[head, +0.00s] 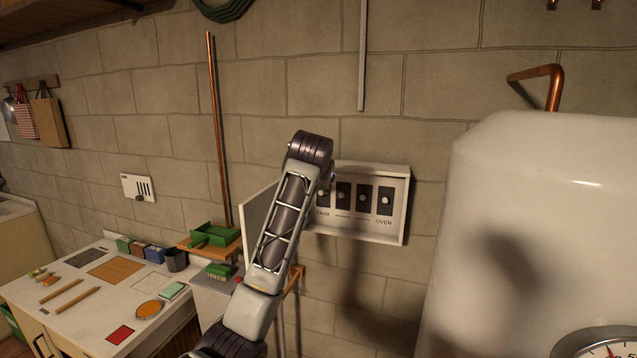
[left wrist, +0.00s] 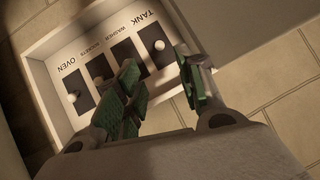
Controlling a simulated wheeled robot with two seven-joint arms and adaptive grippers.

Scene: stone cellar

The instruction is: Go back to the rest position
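A white switch box (head: 358,170) hangs on the stone wall with its door (head: 256,222) swung open to the left. It holds a row of dark switches with pale knobs; TANK is at the left end and OVEN (head: 385,201) at the right. My left arm rises in front of the box, and its wrist hides the left part. In the left wrist view my left gripper (left wrist: 162,98) is open, its green-padded fingers apart with nothing between them. It is in front of the box (left wrist: 48,85), which appears turned over. The TANK switch (left wrist: 155,48) shows beyond the fingers. My right gripper is not in view.
A white boiler (head: 540,190) with a gauge fills the right side. A worktop (head: 60,318) with small items is at the lower left, near a wooden shelf with a green tray (head: 214,234). A copper pipe (head: 217,130) runs up the wall.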

